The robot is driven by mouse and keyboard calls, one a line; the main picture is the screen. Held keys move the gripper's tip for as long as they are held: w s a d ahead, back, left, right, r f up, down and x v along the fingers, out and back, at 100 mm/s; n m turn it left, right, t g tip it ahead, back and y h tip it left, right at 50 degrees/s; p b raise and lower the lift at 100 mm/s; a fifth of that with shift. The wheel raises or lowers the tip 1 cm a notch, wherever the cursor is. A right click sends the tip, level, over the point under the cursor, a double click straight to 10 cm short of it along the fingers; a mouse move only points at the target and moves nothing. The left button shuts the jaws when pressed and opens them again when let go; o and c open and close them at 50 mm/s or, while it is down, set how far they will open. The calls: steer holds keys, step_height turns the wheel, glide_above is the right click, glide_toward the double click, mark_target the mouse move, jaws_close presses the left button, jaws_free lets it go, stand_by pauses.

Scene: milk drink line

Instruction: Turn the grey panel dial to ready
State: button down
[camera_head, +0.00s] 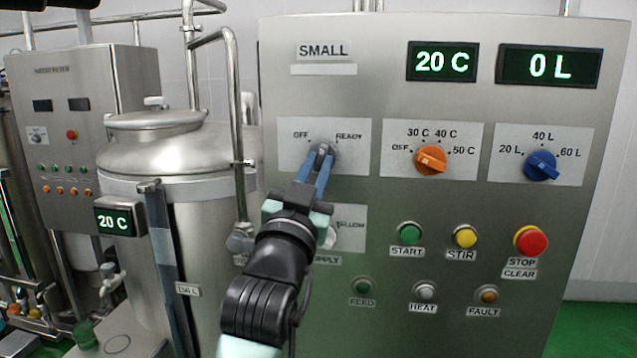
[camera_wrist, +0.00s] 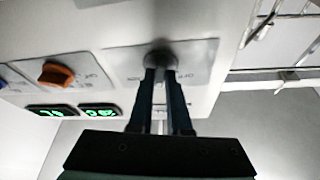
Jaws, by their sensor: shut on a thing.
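The grey dial (camera_head: 325,149) sits on a light plate marked OFF at left and READY at right, in the upper left of the steel panel. My gripper (camera_head: 318,160) is at the dial with its two blue fingers shut on it, one on each side. In the wrist view the grey dial (camera_wrist: 159,59) shows between the fingertips of my gripper (camera_wrist: 160,72). The fingers partly cover the dial, and I cannot tell for sure which mark it points to.
An orange temperature dial (camera_head: 431,160) and a blue volume dial (camera_head: 541,166) are to the right. Below are a green START button (camera_head: 409,233), a yellow STIR button (camera_head: 465,236) and a red STOP button (camera_head: 530,240). A steel tank (camera_head: 165,160) stands close at left.

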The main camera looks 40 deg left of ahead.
steer(key=m+b, duration=0.1)
steer(key=m+h+b, duration=0.2)
steer(key=m, duration=0.1)
steer(key=shift+s+a+f+b, duration=0.1)
steer(key=shift+a+f+b, duration=0.05)
steer(key=shift+f+b, duration=0.2)
steer(key=m+h+b, duration=0.1)
steer(key=m+b, duration=0.1)
steer(key=m+h+b, duration=0.1)
steer(key=m, duration=0.1)
steer(key=shift+r+m+b, duration=0.35)
steer(key=shift+m+b, duration=0.05)
steer(key=shift+r, duration=0.1)
steer(key=c, duration=0.9)
jaws_free()
steer(key=shift+o, duration=0.2)
